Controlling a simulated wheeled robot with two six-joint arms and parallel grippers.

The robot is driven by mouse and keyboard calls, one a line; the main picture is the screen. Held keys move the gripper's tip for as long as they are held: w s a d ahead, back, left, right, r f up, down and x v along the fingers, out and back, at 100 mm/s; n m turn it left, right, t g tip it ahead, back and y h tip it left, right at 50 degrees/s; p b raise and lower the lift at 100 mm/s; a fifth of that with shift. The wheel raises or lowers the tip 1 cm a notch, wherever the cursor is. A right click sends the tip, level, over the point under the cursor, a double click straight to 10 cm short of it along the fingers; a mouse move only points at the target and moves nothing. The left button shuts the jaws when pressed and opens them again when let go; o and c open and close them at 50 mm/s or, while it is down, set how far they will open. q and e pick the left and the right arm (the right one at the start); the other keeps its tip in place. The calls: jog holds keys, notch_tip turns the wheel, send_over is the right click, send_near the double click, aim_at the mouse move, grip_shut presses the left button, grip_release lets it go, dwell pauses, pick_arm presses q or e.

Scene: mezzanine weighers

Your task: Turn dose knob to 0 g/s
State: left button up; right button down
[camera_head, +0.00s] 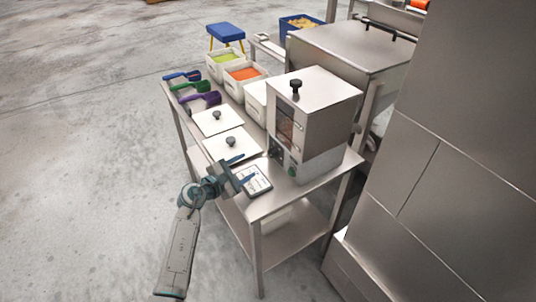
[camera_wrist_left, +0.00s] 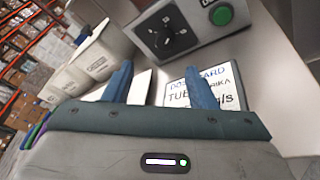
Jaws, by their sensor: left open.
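The dose knob (camera_wrist_left: 164,36) is a black knob on a dark dial with white marks, on the front panel of the steel weigher (camera_head: 312,108). I cannot read which mark it points to. In the head view the panel is small and the knob is hard to make out. A green button (camera_wrist_left: 221,15) sits to the right of the knob, and also shows in the head view (camera_head: 292,171). My left gripper (camera_head: 242,169) is open and empty, its blue fingers (camera_wrist_left: 157,76) apart, in front of the panel and not touching the knob. My right gripper is not in view.
A printed dose card (camera_head: 253,180) lies on the steel table (camera_head: 285,205) below the left gripper. White lidded bins (camera_head: 232,146), tubs of green and orange material (camera_head: 244,74) and coloured scoops (camera_head: 200,99) line the table. Open floor (camera_head: 80,150) lies to the left.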

aim_at(270, 154)
pick_arm(q)
jog(key=shift+w+d+r+m+g, duration=0.1)
jog(key=shift+w+d+m+g, duration=0.15)
jog(key=shift+m, duration=0.35)
jog(key=shift+w+r+m+g, duration=0.1)
jog(key=shift+m+g, duration=0.25)
jog(key=shift+m, duration=0.25)
jog(key=shift+w+d, duration=0.15)
jog(key=shift+d, duration=0.1)
jog(key=p+x, duration=0.1)
jog(key=x, duration=0.7)
jog(key=shift+f, duration=0.1)
jog(key=shift+x, duration=1.05)
jog(key=shift+f, duration=0.15)
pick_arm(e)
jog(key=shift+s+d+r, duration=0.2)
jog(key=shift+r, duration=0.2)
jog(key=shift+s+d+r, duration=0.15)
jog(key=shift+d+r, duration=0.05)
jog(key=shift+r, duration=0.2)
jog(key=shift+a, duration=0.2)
pick_arm(q)
jog(key=c, duration=1)
jog(key=shift+o, duration=0.2)
jog(key=shift+p, duration=0.3)
